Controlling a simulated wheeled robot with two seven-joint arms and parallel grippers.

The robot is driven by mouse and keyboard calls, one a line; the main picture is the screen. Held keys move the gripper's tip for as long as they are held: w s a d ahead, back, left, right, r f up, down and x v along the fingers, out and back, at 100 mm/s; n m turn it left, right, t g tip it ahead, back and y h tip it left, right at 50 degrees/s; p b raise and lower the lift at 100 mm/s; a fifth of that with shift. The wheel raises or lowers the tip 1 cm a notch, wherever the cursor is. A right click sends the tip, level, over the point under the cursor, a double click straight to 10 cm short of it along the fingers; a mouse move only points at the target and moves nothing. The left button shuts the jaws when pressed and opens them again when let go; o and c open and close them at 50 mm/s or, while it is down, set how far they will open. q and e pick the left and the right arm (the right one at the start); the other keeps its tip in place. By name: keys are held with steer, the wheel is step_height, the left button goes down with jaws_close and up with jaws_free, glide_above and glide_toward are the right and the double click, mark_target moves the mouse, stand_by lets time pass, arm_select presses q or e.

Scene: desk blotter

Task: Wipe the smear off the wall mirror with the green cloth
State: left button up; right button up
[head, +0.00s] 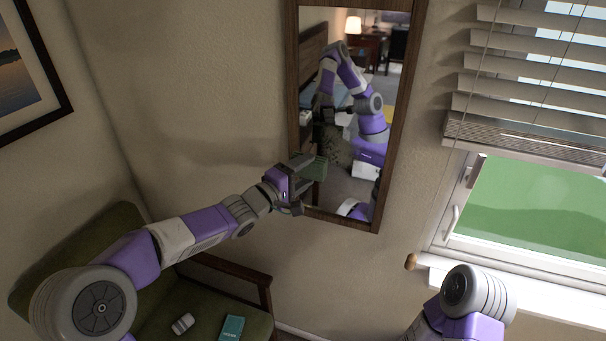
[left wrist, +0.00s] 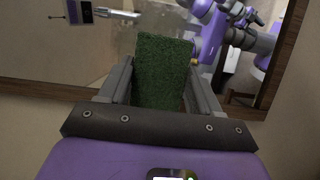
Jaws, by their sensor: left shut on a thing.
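The wall mirror (head: 385,150) hangs upright in a brown wooden frame and reflects my arms and the room. A mottled grey-brown smear (head: 338,146) shows on the glass, left of its middle. My left gripper (head: 306,172) is shut on the green cloth (head: 316,170) at the mirror's lower left part, just below the smear. In the left wrist view the cloth (left wrist: 163,72) stands up between the fingers, in front of the mirror; I cannot tell whether it touches the glass. A hazy brownish smear (left wrist: 117,48) shows beside it. My right gripper is out of view.
A green armchair (head: 105,245) stands below my left arm, with a small grey-white item (head: 182,323) and a teal box (head: 232,327) on its seat. A window with blinds (head: 540,80) and a sill (head: 540,298) is on the right. A framed picture (head: 25,75) hangs at left.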

arm_select(q)
steer(key=shift+w+d+f+p, duration=0.1)
steer(key=shift+w+d+p, duration=0.2)
steer(key=shift+w, duration=0.6)
steer(key=shift+w+d+r+p, duration=0.1)
steer(key=shift+w+d+p, duration=0.2)
steer(key=shift+w, duration=0.55)
steer(key=shift+w+d+f+p, duration=0.1)
steer(key=shift+w+d+p, duration=0.2)
steer(key=shift+w, duration=0.6)
steer(key=shift+w+d+p, duration=0.15)
steer(key=shift+w+p, duration=0.45)
steer(key=shift+p, duration=0.35)
steer(key=shift+d, duration=0.1)
